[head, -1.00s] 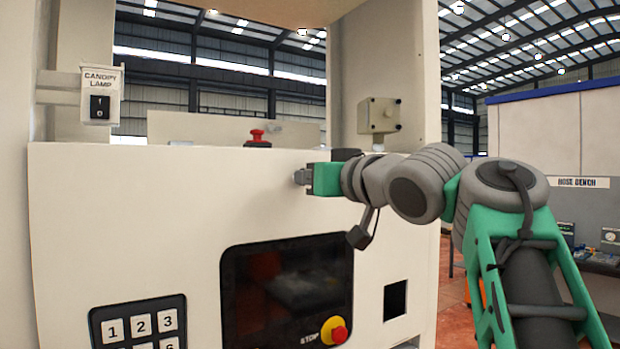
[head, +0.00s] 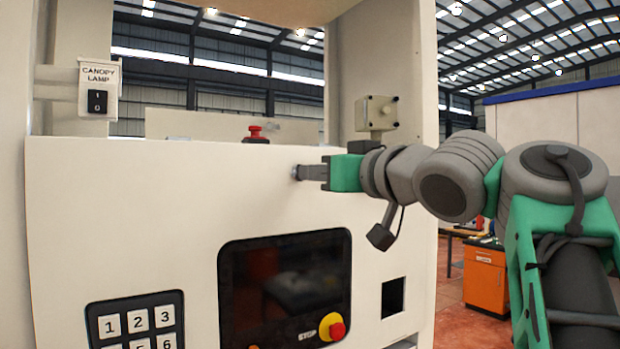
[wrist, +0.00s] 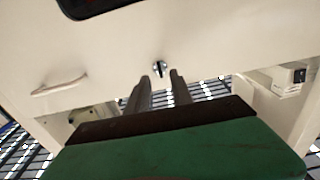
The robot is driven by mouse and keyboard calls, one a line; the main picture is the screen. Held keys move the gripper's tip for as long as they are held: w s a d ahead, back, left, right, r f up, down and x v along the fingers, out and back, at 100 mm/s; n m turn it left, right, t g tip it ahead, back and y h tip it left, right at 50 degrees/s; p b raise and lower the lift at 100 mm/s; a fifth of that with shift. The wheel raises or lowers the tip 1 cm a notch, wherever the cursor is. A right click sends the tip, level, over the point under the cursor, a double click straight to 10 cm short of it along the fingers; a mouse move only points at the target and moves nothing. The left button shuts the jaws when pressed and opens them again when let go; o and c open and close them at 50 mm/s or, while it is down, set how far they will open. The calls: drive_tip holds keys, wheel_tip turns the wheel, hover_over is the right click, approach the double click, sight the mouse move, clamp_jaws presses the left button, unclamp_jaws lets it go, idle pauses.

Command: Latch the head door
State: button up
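The head door is the wide white panel (head: 150,200) across the front of the dispenser; no open gap shows along it. A small round metal latch (wrist: 160,68) with a dark bar across it sits on the panel in the wrist view. In the head view, it is a small grey piece (head: 296,172) at my fingertips. My gripper (head: 305,172) points at the panel from the right. In the wrist view, its two fingers (wrist: 160,80) are apart, with the latch just beyond the gap between them. I cannot tell whether the fingertips touch the panel.
A pale handle (wrist: 60,86) sits on the panel. A dark screen (head: 285,285), red-and-yellow stop button (head: 333,328) and keypad (head: 137,322) are below. A red knob (head: 255,134) stands on top. A canopy lamp switch (head: 98,90) is at left, an orange cabinet (head: 485,277) at right.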

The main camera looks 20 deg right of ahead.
drive_tip(key=shift+v, duration=1.75)
